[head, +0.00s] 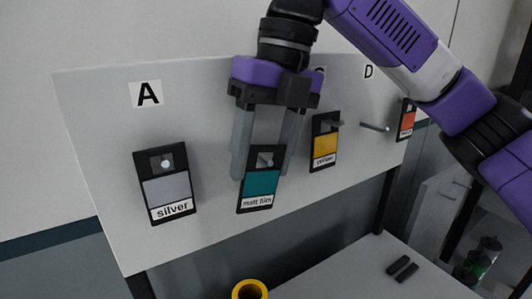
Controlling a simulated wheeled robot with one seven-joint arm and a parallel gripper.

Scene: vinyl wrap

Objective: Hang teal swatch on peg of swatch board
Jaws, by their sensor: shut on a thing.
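The teal swatch (259,184) is a black-framed card with a label that I read only in part. It is upright near the face of the swatch board (100,200), right of the silver swatch. My gripper (263,172) points down over it, with one finger at each side edge, shut on it. A grey peg (265,161) shows at the opening in the upper part of the card. I cannot tell how far the card sits along the peg, or whether its back touches the board.
The silver swatch (168,186) hangs under letter A, the yellow swatch (325,145) and orange swatch (406,122) to the right. A bare peg (375,127) sticks out under letter D. A yellow roll (249,290) and two dark pieces (402,269) are below.

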